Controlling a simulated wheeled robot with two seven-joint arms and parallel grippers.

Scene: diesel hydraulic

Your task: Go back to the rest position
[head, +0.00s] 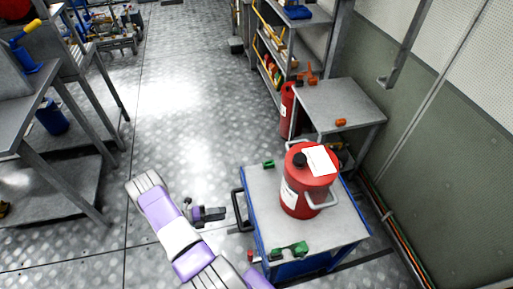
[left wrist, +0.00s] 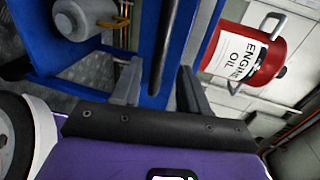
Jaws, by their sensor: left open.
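My left gripper (head: 214,214) is beside the left side of the blue cart (head: 345,228), near the cart's dark handle (head: 239,207). In the left wrist view its two fingers (left wrist: 160,85) stand apart with nothing held between them. The dark handle bar (left wrist: 162,48) shows beyond and between the fingertips; I cannot tell whether they touch it. A red engine oil can (head: 296,198) stands upright on the cart top, and it also shows in the left wrist view (left wrist: 270,62). My right gripper is not in view.
Green items (head: 290,249) lie on the cart top. A grey table (head: 345,100) with an orange item (head: 341,122) stands behind, beside a red cylinder (head: 287,112). Shelving (head: 300,22) is at the back. A workbench (head: 25,105) stands at left. The metal floor (head: 175,100) between is clear.

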